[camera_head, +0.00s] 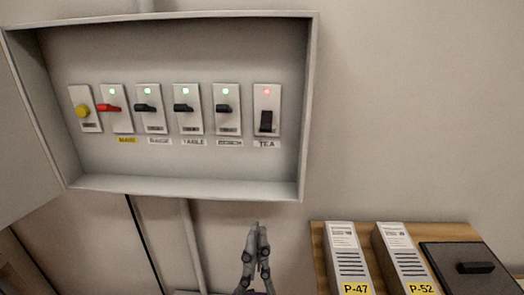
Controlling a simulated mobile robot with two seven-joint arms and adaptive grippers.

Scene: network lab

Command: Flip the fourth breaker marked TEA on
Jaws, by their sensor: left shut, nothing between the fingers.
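The breaker marked TEA (267,110) is at the right end of the row inside the wall-mounted box (312,95). Its black lever (266,121) points down and its small light (267,92) is red. The other breakers to its left have green lights, with levers sticking out level at mid-height. My left gripper (257,226) is below the box, pointing up, with its fingers together and nothing between them. It is apart from the TEA breaker. My right gripper is not in view.
A red-lever breaker (112,108) and a yellow button (82,111) are at the row's left end. The box rim stands out around the breakers. Units P-47 (347,262) and P-52 (406,262) and a dark panel (468,268) sit on a wooden board at lower right.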

